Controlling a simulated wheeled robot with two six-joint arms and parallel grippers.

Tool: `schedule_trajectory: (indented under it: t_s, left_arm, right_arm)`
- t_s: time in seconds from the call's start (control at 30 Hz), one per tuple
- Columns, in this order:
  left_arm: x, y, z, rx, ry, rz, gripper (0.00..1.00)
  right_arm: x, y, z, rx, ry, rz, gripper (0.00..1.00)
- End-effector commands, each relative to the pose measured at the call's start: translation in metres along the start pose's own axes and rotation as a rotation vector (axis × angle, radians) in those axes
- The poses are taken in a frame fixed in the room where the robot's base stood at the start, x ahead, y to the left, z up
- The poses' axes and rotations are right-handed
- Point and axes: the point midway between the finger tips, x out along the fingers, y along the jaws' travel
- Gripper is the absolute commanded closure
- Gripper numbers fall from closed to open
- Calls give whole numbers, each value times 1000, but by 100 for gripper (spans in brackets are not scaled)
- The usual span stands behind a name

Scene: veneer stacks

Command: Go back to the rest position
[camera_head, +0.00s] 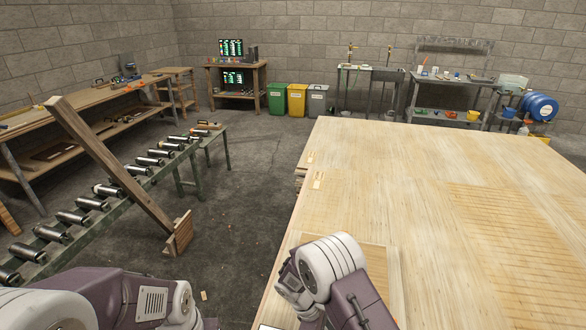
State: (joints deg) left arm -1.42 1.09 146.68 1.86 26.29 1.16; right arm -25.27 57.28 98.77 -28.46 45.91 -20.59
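My two arms come in at the bottom edge, the left one at the lower left and the right one at the bottom centre. Only their arm links show, and neither gripper can be seen. The right arm stands in front of the near left part of a large light wood veneer stack (400,165). The left arm is over the dark floor to the left of the stack. I cannot tell whether either gripper holds anything.
A roller conveyor (132,172) and a leaning wooden post (112,160) stand at the left. Workbenches line the walls. Green (277,98), yellow (297,99) and grey bins (317,101) stand at the back. Concrete floor (240,190) lies open between conveyor and stack.

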Motion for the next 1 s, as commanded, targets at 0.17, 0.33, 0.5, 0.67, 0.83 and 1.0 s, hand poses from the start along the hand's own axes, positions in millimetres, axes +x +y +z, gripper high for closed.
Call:
schedule_trajectory:
  t_s: [0.17,0.33,0.5,0.67,0.83,1.0]
  left_arm:
    - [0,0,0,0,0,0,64]
    - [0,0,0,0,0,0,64]
    - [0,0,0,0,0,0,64]
    - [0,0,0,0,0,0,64]
    - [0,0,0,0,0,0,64]
    - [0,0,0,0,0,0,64]
  right_arm:
    - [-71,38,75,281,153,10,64]
    - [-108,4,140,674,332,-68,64]
    - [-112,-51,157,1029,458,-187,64]
    - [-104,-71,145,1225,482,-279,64]
    - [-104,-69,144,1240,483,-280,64]
    - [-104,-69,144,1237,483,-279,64]
